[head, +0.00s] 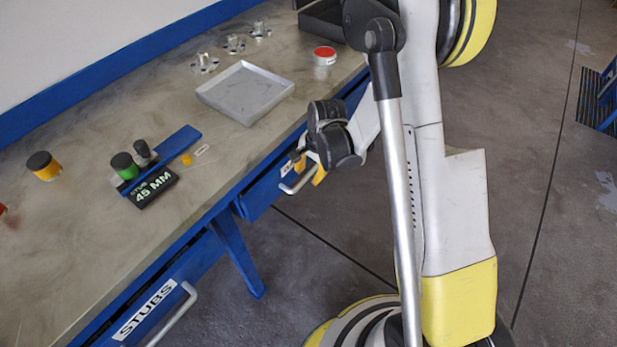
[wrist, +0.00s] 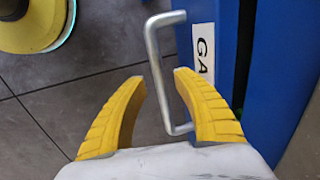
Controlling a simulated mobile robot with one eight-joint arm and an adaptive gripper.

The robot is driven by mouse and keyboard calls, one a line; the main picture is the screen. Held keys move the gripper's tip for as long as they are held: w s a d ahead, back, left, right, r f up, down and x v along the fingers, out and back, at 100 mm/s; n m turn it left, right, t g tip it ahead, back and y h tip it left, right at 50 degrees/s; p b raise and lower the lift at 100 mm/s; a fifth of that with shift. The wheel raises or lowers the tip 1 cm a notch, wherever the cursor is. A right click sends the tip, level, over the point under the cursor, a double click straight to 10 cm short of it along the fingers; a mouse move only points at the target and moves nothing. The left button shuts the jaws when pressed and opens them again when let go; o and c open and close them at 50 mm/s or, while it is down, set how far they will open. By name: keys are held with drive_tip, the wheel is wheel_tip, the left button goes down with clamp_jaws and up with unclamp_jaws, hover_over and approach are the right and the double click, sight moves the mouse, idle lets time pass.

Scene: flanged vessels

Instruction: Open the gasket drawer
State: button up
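The gasket drawer (head: 262,191) is a blue drawer under the bench's front edge. The wrist view shows its blue front (wrist: 213,18) with a white label (wrist: 203,58) reading "GA", the rest hidden. Its silver bar handle (wrist: 157,68) also shows in the head view (head: 297,187). My gripper (wrist: 158,75) is open, its yellow fingers apart on either side of the handle in the wrist view. I cannot tell whether either finger touches it. In the head view my gripper (head: 305,171) is at the drawer front, partly hidden by my wrist.
A drawer labelled "STUBS" (head: 147,309) is at the lower left. On the bench are an empty grey tray (head: 222,92), a red-topped tin (head: 325,56), several metal flanged parts (head: 204,63) and a "45 MM" block (head: 152,189). Grey floor (head: 330,233) in front of the drawer is clear.

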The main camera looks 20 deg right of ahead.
drive_tip(key=shift+f, duration=0.25)
clamp_jaws()
idle(0.3)
